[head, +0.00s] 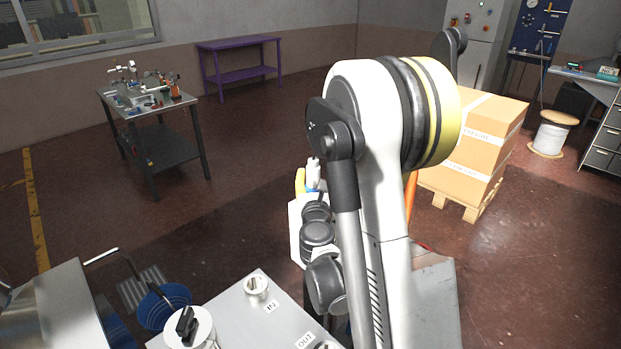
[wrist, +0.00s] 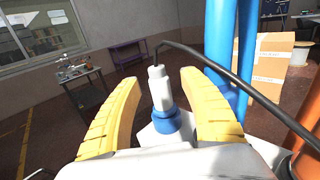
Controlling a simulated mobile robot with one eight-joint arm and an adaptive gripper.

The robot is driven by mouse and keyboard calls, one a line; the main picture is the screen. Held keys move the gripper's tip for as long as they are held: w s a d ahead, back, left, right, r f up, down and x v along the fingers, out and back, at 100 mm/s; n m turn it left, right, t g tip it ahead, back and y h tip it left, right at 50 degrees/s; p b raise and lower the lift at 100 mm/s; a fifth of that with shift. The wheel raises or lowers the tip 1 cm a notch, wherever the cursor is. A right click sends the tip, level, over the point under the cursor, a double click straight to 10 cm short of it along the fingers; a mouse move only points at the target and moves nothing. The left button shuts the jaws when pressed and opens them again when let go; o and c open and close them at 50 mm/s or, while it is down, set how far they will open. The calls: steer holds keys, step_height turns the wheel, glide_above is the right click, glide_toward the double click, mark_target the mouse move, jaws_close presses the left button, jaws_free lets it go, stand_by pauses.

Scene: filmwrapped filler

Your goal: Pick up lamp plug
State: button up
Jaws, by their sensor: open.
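The lamp plug (wrist: 158,88) shows in the wrist view as a pale grey upright piece above a blue collar, with a black cable leaving its top and curving right. My gripper (wrist: 161,80) is open, with one yellow finger on each side of the plug and gaps visible between. The plug stands between the fingers; its lower end is hidden by my gripper. In the head view my arm hides most of this area. A yellow finger of my gripper (head: 300,182) shows there beside a small white and blue piece (head: 313,176), likely the plug.
Blue upright pipes (wrist: 246,45) and an orange pipe (wrist: 305,142) stand close right of my gripper. The black cable (wrist: 240,82) crosses there. A grey panel (head: 237,315) marked IN and OUT lies front. A tool table (head: 160,150) and carton stack (head: 475,140) are farther off.

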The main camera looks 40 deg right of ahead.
mark_target(313, 162)
steer(key=p+x, duration=0.1)
steer(key=x, duration=0.4)
steer(key=b+x, duration=0.1)
steer(key=x, duration=0.1)
steer(key=shift+w+a+f, duration=0.15)
steer(key=shift+w+f, duration=0.05)
steer(key=shift+w, duration=0.25)
steer(key=shift+w+d+r, duration=0.1)
steer(key=shift+w+d, duration=0.15)
steer(key=shift+c, duration=0.3)
jaws_close()
